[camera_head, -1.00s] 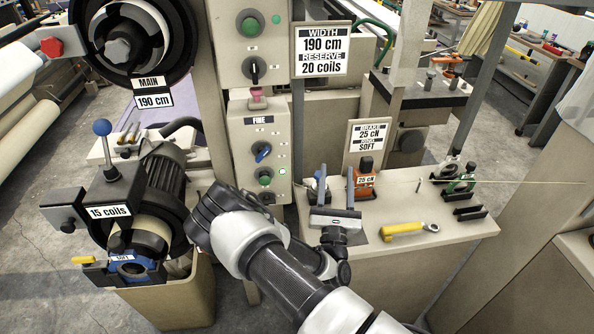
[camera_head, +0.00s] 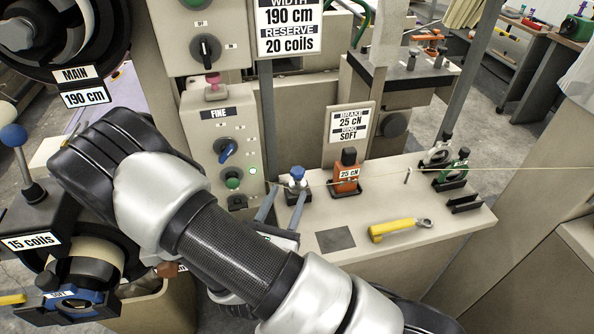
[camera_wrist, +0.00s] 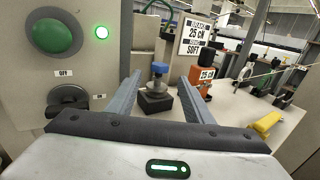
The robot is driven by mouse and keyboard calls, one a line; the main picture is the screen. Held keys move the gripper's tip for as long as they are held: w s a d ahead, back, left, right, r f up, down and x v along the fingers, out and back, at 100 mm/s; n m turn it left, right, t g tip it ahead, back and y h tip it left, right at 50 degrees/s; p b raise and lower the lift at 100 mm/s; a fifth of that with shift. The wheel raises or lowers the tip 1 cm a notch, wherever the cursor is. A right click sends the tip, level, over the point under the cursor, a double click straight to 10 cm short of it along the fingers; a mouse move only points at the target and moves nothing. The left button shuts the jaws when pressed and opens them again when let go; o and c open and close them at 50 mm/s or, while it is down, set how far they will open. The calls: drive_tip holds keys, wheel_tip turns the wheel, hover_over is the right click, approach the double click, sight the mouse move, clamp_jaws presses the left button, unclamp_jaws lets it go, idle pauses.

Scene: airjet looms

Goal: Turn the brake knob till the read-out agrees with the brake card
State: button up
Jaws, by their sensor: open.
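A blue-topped knob on a dark block (camera_head: 297,174), which I take for the brake knob, stands at the bench's left end; it also shows in the wrist view (camera_wrist: 159,68). My gripper (camera_head: 285,203) is open and empty, its two fingers pointing at the knob. In the wrist view the knob appears between the fingertips (camera_wrist: 161,84), seemingly just beyond them; contact cannot be told. The orange read-out unit (camera_head: 346,174) stands right of the knob and reads 25 CN. The brake card (camera_head: 350,128) behind it reads 25 CN, ring SOFT.
A yellow tool (camera_head: 399,229) lies on the bench front beside a dark square patch. Green and black units (camera_head: 454,170) stand at the right. A thin thread (camera_head: 520,168) crosses above the bench. A control panel (camera_head: 218,140) with switches stands close on the left.

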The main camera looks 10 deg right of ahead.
sight(297, 177)
drive_tip(key=x, duration=0.9)
drive_tip(key=shift+w+d, duration=0.15)
drive_tip(key=shift+w, duration=0.2)
drive_tip(key=shift+c, duration=0.4)
drive_tip(key=c, duration=1)
drive_tip(key=shift+o, duration=0.2)
drive_tip(key=shift+d+n+y+p, duration=0.1)
drive_tip(key=shift+n+y+p, duration=0.2)
drive_tip(key=shift+n+y, duration=0.1)
drive_tip(key=shift+n+t+y, duration=0.4)
drive_tip(key=shift+t+y, duration=0.1)
drive_tip(key=shift+y, duration=0.2)
drive_tip(key=o, duration=1)
drive_tip(key=shift+o, duration=0.2)
